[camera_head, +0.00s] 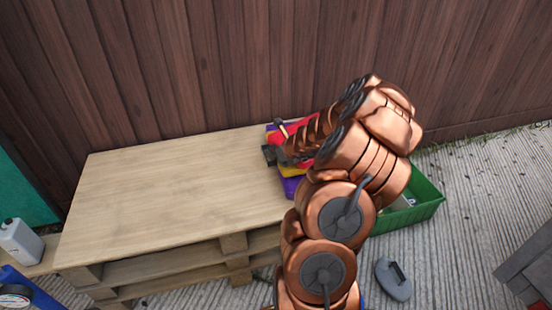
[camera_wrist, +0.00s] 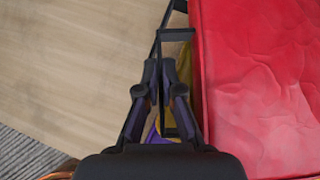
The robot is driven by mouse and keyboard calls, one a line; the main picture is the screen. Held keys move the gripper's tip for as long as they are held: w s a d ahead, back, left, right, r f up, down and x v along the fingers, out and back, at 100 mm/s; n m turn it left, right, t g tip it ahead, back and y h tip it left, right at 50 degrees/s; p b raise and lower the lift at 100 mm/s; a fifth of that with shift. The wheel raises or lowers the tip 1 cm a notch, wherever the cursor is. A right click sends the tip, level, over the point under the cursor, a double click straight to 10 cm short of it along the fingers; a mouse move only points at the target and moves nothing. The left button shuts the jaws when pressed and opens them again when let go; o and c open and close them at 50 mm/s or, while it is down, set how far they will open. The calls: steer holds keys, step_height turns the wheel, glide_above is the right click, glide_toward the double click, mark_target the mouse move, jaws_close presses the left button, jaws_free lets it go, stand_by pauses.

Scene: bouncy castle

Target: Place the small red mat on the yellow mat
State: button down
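The small red mat (camera_wrist: 262,85) fills the right side of the wrist view. In the head view its red surface (camera_head: 303,126) shows at the back right of the wooden pallet top, partly hidden by my arm. A yellow mat (camera_head: 293,170) shows below the red in that stack. A yellow strip (camera_wrist: 184,62) shows beside the red edge in the wrist view. My gripper (camera_head: 272,154) is at the left side of the stack. In the wrist view its dark fingers (camera_wrist: 160,72) are close together beside the red mat's left edge.
Purple (camera_head: 290,187) shows under the yellow. The wooden pallet top (camera_head: 175,190) is bare to the left. A green crate (camera_head: 428,205) stands on the ground at right, behind my arm. A grey flat object (camera_head: 393,279) lies in front of it. A wooden fence (camera_head: 230,60) closes the back.

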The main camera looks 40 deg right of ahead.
steer(key=c, duration=1.8)
jaws_free()
steer(key=o, duration=0.5)
